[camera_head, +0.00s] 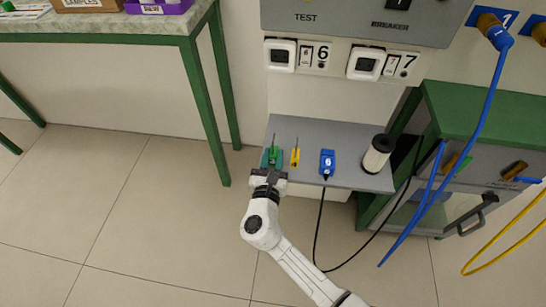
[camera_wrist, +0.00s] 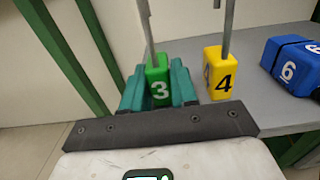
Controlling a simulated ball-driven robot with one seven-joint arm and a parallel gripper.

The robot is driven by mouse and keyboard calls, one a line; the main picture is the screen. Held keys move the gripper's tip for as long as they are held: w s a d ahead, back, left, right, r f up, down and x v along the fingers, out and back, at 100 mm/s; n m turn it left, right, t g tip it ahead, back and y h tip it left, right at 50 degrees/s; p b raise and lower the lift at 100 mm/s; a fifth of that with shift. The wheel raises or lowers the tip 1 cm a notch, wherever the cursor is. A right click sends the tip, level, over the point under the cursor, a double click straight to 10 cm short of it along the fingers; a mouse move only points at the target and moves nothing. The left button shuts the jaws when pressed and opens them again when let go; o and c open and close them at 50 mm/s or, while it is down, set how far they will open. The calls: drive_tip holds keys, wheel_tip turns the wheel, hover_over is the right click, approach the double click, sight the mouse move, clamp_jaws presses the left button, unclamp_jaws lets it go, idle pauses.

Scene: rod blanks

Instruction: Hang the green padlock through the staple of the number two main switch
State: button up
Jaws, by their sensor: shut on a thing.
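The green padlock (camera_wrist: 159,88), marked 3, stands between the teal fingers of my gripper (camera_wrist: 158,75) in the wrist view, its long grey shackle pointing up. In the head view the green padlock (camera_head: 274,152) is small, at the left of a grey shelf, and my gripper (camera_head: 272,160) is around it from the front. The gripper is shut on it. I cannot tell whether its base touches the shelf. A yellow padlock (camera_wrist: 217,75), marked 4, stands just right of the fingers. No switch that I can read as number two is in view.
Switches 6 (camera_head: 281,55) and 7 (camera_head: 366,63) are above. A green-legged table (camera_head: 150,28) is left; blue cable (camera_head: 478,110) hangs right.

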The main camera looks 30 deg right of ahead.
drive_tip(key=shift+r+p, duration=1.05)
drive_tip(key=shift+r, duration=0.3)
